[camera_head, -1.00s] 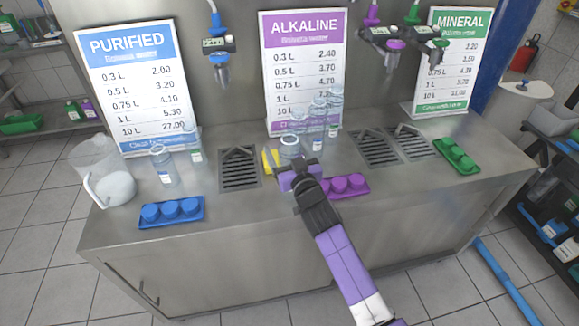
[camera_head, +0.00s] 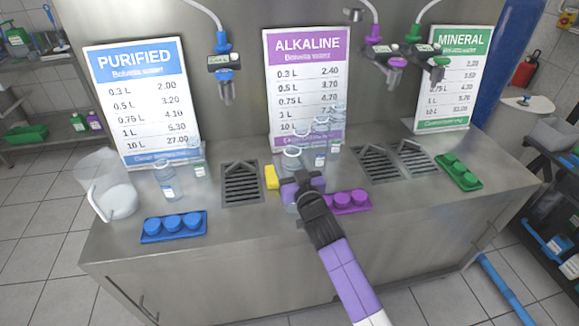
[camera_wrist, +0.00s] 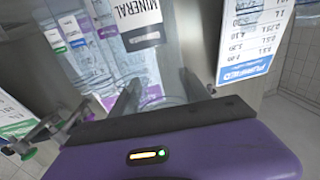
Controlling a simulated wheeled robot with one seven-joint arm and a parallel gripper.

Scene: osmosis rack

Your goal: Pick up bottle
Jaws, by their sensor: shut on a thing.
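My gripper (camera_head: 302,184) is over the front middle of the steel counter, its fingers shut on a clear bottle (camera_head: 292,160). The bottle's rim shows above and behind the purple gripper body, which hides most of the rest. In the wrist view the two dark fingers of my gripper (camera_wrist: 162,95) stand either side of the clear bottle (camera_wrist: 172,99). Whether its base touches the counter is hard to tell. Several other clear bottles (camera_head: 320,152) stand behind it, before the ALKALINE sign.
A yellow block (camera_head: 271,177) and a drain grate (camera_head: 241,184) lie left of my gripper. A purple cap tray (camera_head: 350,202) is close on its right. A blue cap tray (camera_head: 173,226), a jug (camera_head: 112,195) and more bottles (camera_head: 165,180) stand left. Taps hang above.

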